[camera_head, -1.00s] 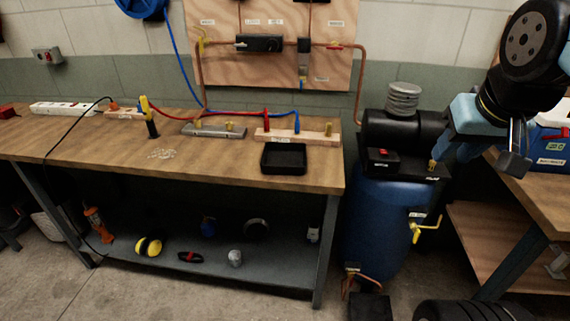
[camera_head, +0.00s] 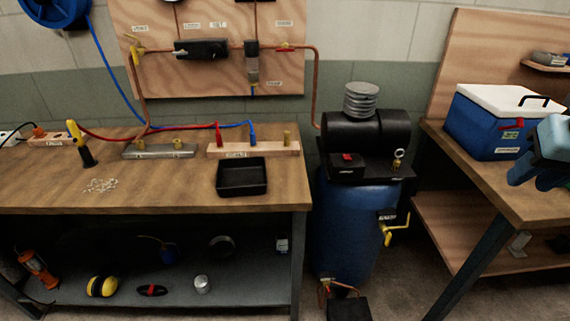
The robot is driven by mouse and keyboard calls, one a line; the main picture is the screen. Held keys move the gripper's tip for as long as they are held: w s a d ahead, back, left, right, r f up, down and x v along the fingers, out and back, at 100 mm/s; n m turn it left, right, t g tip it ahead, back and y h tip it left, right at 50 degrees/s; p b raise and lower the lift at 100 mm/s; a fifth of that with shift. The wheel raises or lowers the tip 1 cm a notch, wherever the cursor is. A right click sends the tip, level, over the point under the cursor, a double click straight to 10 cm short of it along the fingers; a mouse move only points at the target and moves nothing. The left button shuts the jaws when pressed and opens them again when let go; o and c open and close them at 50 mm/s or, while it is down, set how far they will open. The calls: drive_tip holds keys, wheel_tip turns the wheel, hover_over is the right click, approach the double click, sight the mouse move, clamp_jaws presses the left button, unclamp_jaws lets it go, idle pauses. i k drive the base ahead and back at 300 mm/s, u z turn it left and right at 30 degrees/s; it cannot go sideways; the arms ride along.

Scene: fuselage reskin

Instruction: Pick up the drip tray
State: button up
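A shallow black open tray (camera_head: 242,186), which looks like the drip tray, lies on the wooden workbench (camera_head: 190,194) near its right front corner. It appears empty and sits just in front of a wooden block with fittings.
A blue barrel (camera_head: 352,225) with a black compressor (camera_head: 366,131) stands right of the workbench. A black box (camera_head: 348,309) is on the floor below it. A white-lidded blue cooler (camera_head: 490,126) sits on the right bench. White bits (camera_head: 101,186) lie left of the tray.

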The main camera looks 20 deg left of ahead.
sight(247, 176)
drive_tip(key=u, duration=0.65)
drive_tip(key=i, duration=0.1)
drive_tip(key=z, duration=2.3)
drive_tip(key=k, duration=2.65)
drive_tip(key=u, duration=1.2)
drive_tip(key=i, duration=0.9)
drive_tip(key=u, duration=0.05)
